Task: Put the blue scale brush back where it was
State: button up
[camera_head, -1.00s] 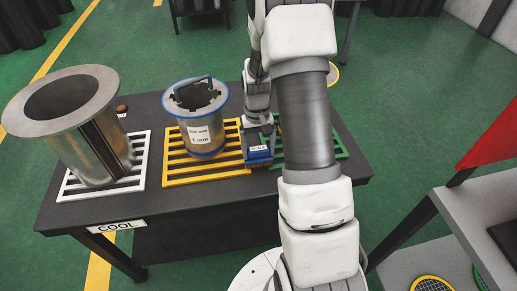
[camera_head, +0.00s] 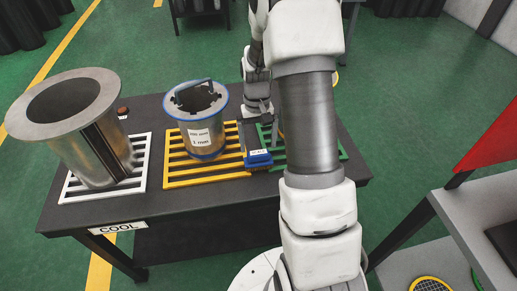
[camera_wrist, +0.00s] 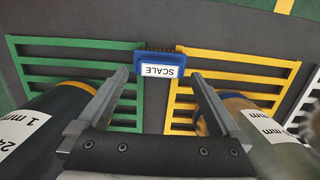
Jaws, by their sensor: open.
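The blue scale brush (camera_head: 258,157) lies on the dark table between the yellow rack (camera_head: 181,168) and the green rack (camera_head: 330,151). In the wrist view the brush (camera_wrist: 160,66) shows its white SCALE label and dark bristles, just ahead of my fingertips and midway between them. My gripper (camera_wrist: 160,82) is open, with one finger on each side and nothing between them. In the head view my arm hides part of the green rack, and my gripper is beside the brush, partly hidden.
A blue-rimmed cylinder (camera_head: 205,135) stands on the yellow rack, close to my gripper. A larger flanged cylinder (camera_head: 85,140) stands on the white rack (camera_head: 66,189) at the left. In the wrist view a dark labelled cylinder (camera_wrist: 50,118) stands by my left-hand finger.

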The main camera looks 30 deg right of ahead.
jog(key=s+a+r+n+t+p, duration=0.1)
jog(key=s+a+r, duration=0.2)
jog(key=r, duration=0.7)
jog(key=s+a+r+t, duration=0.2)
jog(key=a+r, duration=0.1)
jog(key=r, duration=0.7)
jog(key=s+a+r+n+t, duration=0.1)
jog(key=s+a+r+t, duration=0.1)
jog(key=s, duration=0.5)
jog(key=s+a+r+n+t, duration=0.1)
jog(key=s+a+r+t, duration=0.1)
jog(key=s+a+r, duration=0.2)
jog(key=s, duration=0.3)
jog(key=shift+a, duration=0.25)
notch_tip(320, 180, up, 7)
jog(key=p, duration=0.7)
jog(key=shift+f, duration=0.15)
